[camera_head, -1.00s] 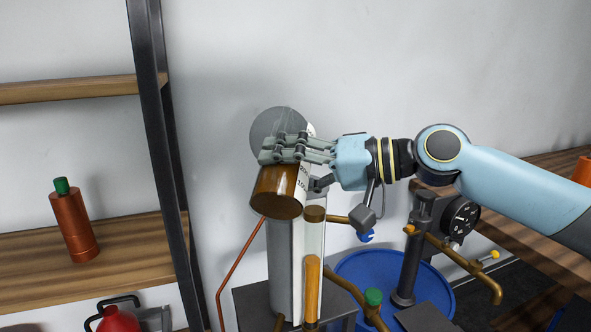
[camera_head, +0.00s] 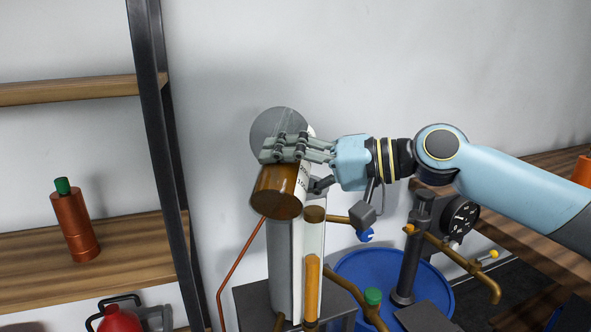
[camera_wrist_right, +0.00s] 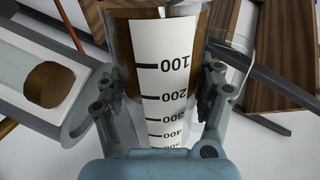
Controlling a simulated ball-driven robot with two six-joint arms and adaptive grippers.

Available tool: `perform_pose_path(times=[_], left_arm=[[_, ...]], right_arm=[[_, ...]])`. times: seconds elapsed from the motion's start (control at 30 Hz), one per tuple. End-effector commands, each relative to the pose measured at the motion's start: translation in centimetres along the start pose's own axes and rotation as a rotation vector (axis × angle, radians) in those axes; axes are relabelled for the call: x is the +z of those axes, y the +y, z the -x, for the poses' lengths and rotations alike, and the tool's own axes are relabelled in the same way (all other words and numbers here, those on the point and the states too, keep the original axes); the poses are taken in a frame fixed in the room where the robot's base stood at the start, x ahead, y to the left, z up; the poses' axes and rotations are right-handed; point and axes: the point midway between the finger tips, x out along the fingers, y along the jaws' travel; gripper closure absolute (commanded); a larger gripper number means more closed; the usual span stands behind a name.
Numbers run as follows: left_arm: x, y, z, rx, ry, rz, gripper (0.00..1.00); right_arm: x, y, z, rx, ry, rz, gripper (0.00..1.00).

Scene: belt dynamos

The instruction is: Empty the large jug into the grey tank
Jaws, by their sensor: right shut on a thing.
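The large jug (camera_head: 277,200) is a clear cylinder with brown liquid and a white scale strip; it also shows in the right wrist view (camera_wrist_right: 165,75). My right gripper (camera_head: 285,150) is shut around it and holds it tilted above the grey tank (camera_head: 283,265). The jug's liquid-filled end faces the head camera. I cannot make out its mouth or any stream of liquid. The tank is a tall grey cylinder with a clear sight tube (camera_head: 313,275) holding an orange-brown column. In the wrist view the tank's rim (camera_wrist_right: 75,130) is left of the jug. My left gripper is not in view.
A blue tub (camera_head: 365,265), brass pipes (camera_head: 455,255) and a black gauge (camera_head: 461,217) stand right of the tank. A copper bottle (camera_head: 73,225) is on the left shelf, with a red can (camera_head: 119,320) below.

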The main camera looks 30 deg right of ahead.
Motion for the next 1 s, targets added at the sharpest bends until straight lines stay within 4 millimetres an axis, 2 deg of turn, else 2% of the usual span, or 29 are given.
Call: perform_pose_path(times=[1.0], left_arm=[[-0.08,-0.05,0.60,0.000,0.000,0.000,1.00]], right_arm=[[-0.10,-0.15,0.00,-0.002,-0.015,-0.067,0.88]])
